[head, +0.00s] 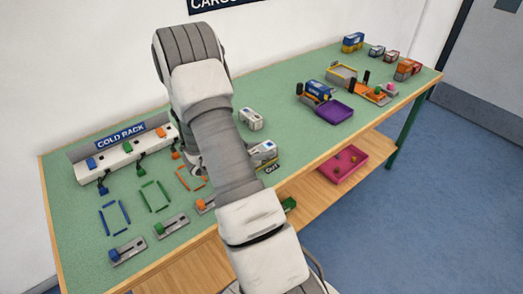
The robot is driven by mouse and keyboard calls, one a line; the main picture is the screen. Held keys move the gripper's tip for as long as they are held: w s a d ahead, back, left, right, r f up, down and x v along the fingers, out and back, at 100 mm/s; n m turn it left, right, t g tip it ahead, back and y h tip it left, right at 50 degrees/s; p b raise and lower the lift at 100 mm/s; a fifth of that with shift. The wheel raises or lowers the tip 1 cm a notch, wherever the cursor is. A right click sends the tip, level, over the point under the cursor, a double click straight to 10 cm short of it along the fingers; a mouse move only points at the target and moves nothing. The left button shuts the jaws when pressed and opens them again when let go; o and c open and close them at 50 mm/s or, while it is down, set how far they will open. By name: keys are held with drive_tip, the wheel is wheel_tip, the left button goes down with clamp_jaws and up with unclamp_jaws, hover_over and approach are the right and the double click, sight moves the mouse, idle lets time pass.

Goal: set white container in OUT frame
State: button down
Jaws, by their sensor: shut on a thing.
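A white container (251,119) with a blue patch stands on the green table, right of my arm. A second white boxy thing (264,150) stands nearer, partly behind my arm, just behind the dark "Out" label (272,168). I cannot tell whether it is in a frame, as my arm hides the area left of the label. My gripper (197,168) is mostly hidden behind my forearm, low near the orange frame (185,180) on the table. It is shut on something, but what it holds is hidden.
The cold rack (126,158) with coloured plugs stands at the back left. Blue (115,218) and green (154,196) frames and lever blocks (127,250) lie before it. A purple tray (326,111) and toy vehicles (408,69) stand right. A pink tray (343,169) is on the shelf below.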

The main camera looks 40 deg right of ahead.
drive_tip(key=shift+f, duration=0.1)
drive_tip(key=shift+c, duration=1.1)
unclamp_jaws()
